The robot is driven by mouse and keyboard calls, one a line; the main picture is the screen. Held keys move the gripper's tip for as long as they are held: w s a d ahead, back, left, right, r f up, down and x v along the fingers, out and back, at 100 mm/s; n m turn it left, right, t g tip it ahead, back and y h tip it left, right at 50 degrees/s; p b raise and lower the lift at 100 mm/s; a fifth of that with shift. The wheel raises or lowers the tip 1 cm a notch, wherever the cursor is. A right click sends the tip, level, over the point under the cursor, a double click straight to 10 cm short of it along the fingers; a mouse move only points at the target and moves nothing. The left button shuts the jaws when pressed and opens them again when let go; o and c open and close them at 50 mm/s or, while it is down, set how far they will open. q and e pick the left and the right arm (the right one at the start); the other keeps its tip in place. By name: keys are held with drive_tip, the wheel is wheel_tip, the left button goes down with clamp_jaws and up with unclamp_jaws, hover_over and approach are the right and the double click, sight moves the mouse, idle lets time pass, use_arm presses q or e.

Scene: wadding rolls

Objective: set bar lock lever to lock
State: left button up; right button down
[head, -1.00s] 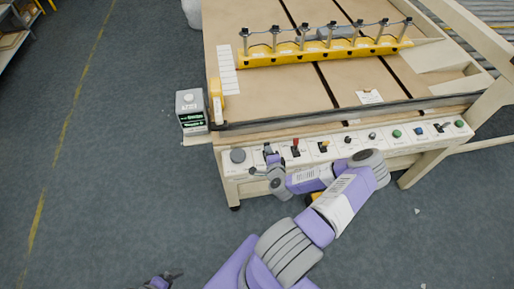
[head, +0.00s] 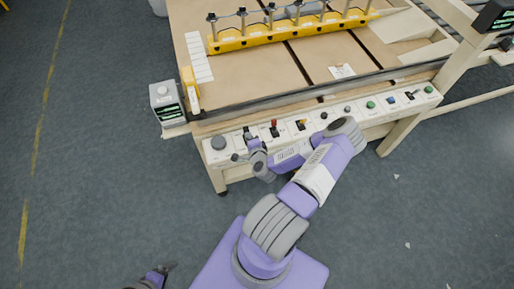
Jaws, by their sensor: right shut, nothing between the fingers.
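The control panel (head: 338,122) runs along the front edge of the wooden table, with a row of knobs, levers and buttons. My right gripper (head: 248,142) is shut and empty at the panel's left part, close to a small dark lever (head: 247,134) that it partly hides. I cannot tell whether they touch, or read the labels that name the bar lock lever.
A round grey knob (head: 218,143) sits at the panel's left end. Green buttons and a black lever (head: 409,95) sit at its right end. A grey box with a display (head: 167,103) stands at the table's left corner. A yellow clamp bar (head: 270,36) crosses the table. The left floor is clear.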

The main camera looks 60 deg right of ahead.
drive_tip(key=v, duration=1.2)
drive_tip(key=shift+f+p, duration=0.25)
drive_tip(key=shift+p, duration=0.2)
drive_tip(key=shift+s+a, duration=0.1)
drive_tip(key=w+a+f+n+y+b, duration=0.2)
drive_tip(key=w+a+f+n+y, duration=0.25)
drive_tip(key=a, duration=0.35)
drive_tip(key=w+a+f+n+y+b, duration=0.25)
drive_tip(key=a+f+n+y, duration=0.2)
drive_tip(key=a, duration=0.25)
drive_tip(key=s+a+f+n+g+y+b, duration=0.2)
drive_tip(key=a+f+n+g, duration=0.1)
drive_tip(key=a+n+g, duration=0.2)
drive_tip(key=s+a+f+n+g+y+b, duration=0.2)
drive_tip(key=a+f+n+g+b, duration=0.1)
drive_tip(key=a+n, duration=0.6)
drive_tip(key=shift+a+f+g, duration=0.25)
drive_tip(key=shift+a+g, duration=0.65)
drive_tip(key=shift+a, duration=0.6)
drive_tip(key=shift+s, duration=0.1)
